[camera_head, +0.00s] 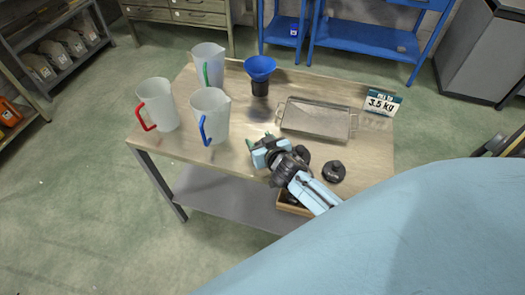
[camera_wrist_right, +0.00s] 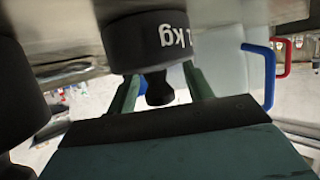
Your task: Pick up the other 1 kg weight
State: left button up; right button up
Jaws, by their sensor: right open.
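A black weight marked "1 kg" (camera_wrist_right: 150,42) fills the top of the right wrist view, upside down there. My right gripper (camera_wrist_right: 160,88) is open, with its two fingers on either side of the weight's knob and a gap showing. In the head view the right gripper (camera_head: 264,146) is low over the front of the table and hides that weight. Two more black weights stand to its right, one close by the wrist (camera_head: 302,153) and one farther right (camera_head: 334,171). A dark weight (camera_wrist_right: 20,105) is also at the wrist view's left edge. My left gripper is not in view.
A metal tray with handles (camera_head: 317,118) lies behind the weights, near a "3.5 kg" sign (camera_head: 382,102). Pitchers with red (camera_head: 157,105), blue (camera_head: 210,115) and green (camera_head: 209,62) handles stand left. A blue funnel (camera_head: 260,67) stands at the back. A wooden box (camera_head: 290,205) is low in front.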

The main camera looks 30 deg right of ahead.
grip_shut()
jog(key=shift+w+r, duration=0.1)
jog(key=shift+r, duration=0.1)
dwell(0.3)
